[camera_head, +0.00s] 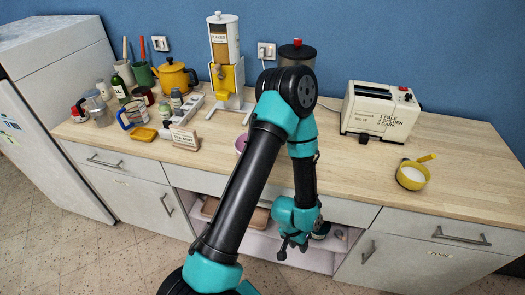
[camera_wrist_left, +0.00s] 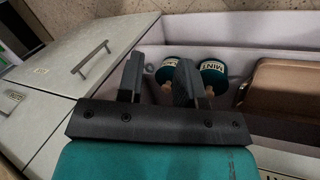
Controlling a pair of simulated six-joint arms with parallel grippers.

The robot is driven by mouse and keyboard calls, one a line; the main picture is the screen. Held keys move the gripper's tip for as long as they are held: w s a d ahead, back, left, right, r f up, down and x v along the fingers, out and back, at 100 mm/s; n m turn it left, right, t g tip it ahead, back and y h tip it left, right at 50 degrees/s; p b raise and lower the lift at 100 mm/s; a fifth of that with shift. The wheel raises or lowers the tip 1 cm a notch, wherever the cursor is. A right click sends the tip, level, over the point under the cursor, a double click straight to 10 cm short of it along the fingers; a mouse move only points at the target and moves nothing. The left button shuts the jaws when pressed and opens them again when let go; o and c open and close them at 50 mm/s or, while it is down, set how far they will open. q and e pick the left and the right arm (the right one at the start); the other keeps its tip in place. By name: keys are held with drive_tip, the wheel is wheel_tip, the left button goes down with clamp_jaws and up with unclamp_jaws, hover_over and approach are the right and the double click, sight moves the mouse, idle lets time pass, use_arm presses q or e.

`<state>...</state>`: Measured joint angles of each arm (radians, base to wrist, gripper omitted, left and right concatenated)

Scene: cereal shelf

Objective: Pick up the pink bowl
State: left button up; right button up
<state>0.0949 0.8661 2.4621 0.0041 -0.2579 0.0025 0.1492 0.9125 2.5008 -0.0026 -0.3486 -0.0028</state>
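The pink bowl (camera_head: 240,144) stands on the wooden counter in the head view, mostly hidden behind my left arm; only a bit of its left side shows. It is not seen in the left wrist view. My left gripper (camera_head: 292,246) hangs low in front of the open shelf under the counter, well below the bowl. In the left wrist view my left gripper (camera_wrist_left: 160,78) has its fingers spread apart with nothing held between them. My right gripper is in neither view.
Teal-capped containers (camera_wrist_left: 207,72) and a brown tray (camera_wrist_left: 285,90) lie in the open shelf. A cereal dispenser (camera_head: 225,65), a toaster (camera_head: 380,112) and a yellow bowl (camera_head: 412,183) stand on the counter. The counter (camera_head: 350,170) between arm and yellow bowl is clear.

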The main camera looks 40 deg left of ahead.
use_arm(q)
drive_tip(key=w+d+r+m, duration=0.2)
drive_tip(key=w+d+r, duration=0.15)
drive_tip(key=r, duration=0.35)
drive_tip(key=w+d+r+m+g, duration=0.1)
drive_tip(key=w+d+r+m, duration=0.2)
drive_tip(key=r, duration=0.4)
drive_tip(key=w+d+r+m, duration=0.2)
drive_tip(key=w+r, duration=0.3)
drive_tip(key=r, duration=0.2)
drive_tip(key=w+a+r+m+y, duration=0.1)
drive_tip(key=a+r+m+y, duration=0.1)
drive_tip(key=a, duration=0.3)
drive_tip(key=w+a+r+m+g+y, duration=0.1)
drive_tip(key=a+r+m+y, duration=0.2)
drive_tip(key=a+m, duration=0.1)
drive_tip(key=w+a+r+m+y, duration=0.1)
drive_tip(key=a+r+m+y, duration=0.1)
drive_tip(key=a, duration=0.4)
drive_tip(key=shift+w+a+r+m+g+y, duration=0.25)
drive_tip(key=shift+w+r+m+g+y, duration=0.1)
drive_tip(key=shift+w+m+g+y, duration=0.05)
drive_tip(key=w+a+r+m+y, duration=0.2)
drive_tip(key=a+r+m+y, duration=0.2)
drive_tip(key=a+r, duration=0.4)
drive_tip(key=shift+a+r+y, duration=0.2)
drive_tip(key=shift+a+y, duration=0.4)
drive_tip(key=shift+a, duration=0.4)
drive_tip(key=shift+f, duration=0.1)
